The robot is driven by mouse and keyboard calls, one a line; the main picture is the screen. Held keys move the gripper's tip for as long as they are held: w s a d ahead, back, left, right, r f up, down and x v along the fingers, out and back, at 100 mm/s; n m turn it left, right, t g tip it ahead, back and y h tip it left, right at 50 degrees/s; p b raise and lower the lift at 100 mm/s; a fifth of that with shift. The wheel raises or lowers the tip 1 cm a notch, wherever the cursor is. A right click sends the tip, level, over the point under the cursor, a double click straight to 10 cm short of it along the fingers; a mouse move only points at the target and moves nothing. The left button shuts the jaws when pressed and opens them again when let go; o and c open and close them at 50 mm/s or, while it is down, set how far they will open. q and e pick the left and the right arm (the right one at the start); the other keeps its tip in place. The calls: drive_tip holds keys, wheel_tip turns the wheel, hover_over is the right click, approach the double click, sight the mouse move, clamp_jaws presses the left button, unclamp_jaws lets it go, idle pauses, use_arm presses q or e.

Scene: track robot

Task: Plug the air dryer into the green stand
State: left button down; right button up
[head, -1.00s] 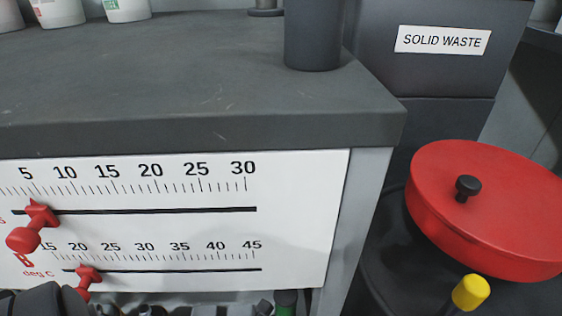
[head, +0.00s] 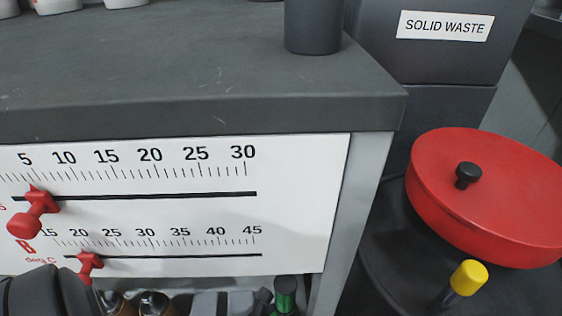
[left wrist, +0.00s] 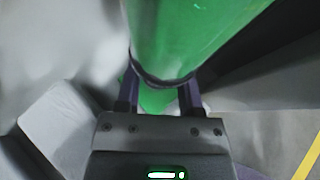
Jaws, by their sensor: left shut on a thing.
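In the left wrist view my left gripper (left wrist: 160,97) is shut around a green cylinder (left wrist: 190,35) with a dark ring at the fingers. A narrower green part shows between the fingers. I cannot tell whether this cylinder is the air dryer or part of the stand. In the head view a green piece with a black cap (head: 286,292) shows low, beneath the white scale panel; its lower part is cut off and I cannot tell what it is. A dark link of my left arm (head: 45,292) shows at lower left. My right gripper is out of view.
A grey bench (head: 200,75) carries a dark cup (head: 313,28). Red sliders (head: 36,212) stick out from the white scale panel (head: 300,180). At right are a red round lid (head: 490,210), a yellow-capped handle (head: 468,277) and a "SOLID WASTE" bin (head: 445,50).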

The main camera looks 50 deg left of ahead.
use_arm(q)
drive_tip(key=shift+f, duration=0.6)
drive_tip(key=shift+f, duration=0.35)
drive_tip(key=shift+c, duration=0.7)
unclamp_jaws()
drive_tip(key=shift+s+r, duration=0.1)
drive_tip(key=p+v, duration=0.2)
drive_tip(key=v, duration=0.2)
drive_tip(key=shift+s+r+p, duration=0.2)
drive_tip(key=shift+r+p, duration=0.05)
drive_tip(key=shift+p, duration=0.15)
drive_tip(key=p+v, duration=0.2)
drive_tip(key=v, duration=0.2)
drive_tip(key=shift+s+r, duration=0.1)
drive_tip(key=shift+s, duration=0.15)
drive_tip(key=shift+s+d, duration=0.1)
drive_tip(key=shift+s, duration=0.25)
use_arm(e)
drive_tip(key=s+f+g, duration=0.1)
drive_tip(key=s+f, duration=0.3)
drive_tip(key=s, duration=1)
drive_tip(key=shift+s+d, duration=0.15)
